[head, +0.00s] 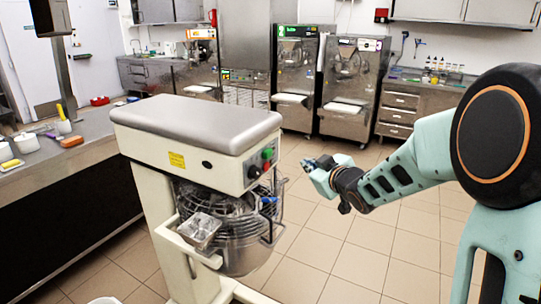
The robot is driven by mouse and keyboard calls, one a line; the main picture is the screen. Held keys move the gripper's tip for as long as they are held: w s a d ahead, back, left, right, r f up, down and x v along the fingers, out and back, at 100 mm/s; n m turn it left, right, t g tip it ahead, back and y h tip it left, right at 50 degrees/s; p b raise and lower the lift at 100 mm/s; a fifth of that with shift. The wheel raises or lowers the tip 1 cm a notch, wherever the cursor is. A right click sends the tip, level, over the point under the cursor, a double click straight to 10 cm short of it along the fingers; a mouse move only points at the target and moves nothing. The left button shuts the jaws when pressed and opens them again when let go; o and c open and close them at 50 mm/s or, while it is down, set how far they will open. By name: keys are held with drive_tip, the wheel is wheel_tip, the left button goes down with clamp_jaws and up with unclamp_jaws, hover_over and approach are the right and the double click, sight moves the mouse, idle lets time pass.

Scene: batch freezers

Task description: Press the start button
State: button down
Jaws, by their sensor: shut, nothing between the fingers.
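A cream planetary mixer (150,140) with a grey top stands in the middle of the head view. On its end face are a green button (267,153), a red button (266,165) below it and a dark knob (254,172). No label telling which is the start button is readable; the green one is the likely one. My gripper (307,164) is shut and empty. It appears to the right of the buttons, apart from them, with its tip toward the mixer. The fingers are small and partly unclear.
A wire guard and steel bowl (245,245) hang below the mixer head. A dark-fronted counter (60,195) runs along the left. Batch freezers (350,90) stand at the back. The tiled floor (340,255) right of the mixer is clear.

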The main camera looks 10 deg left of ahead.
sight(268, 154)
drive_tip(key=w+a+b, duration=0.3)
drive_tip(key=a+b, duration=0.1)
drive_tip(key=a, duration=0.4)
idle(1.4)
drive_tip(key=shift+w+a+b, duration=0.1)
drive_tip(key=shift+a+b, duration=0.2)
drive_tip(key=shift+a, duration=0.1)
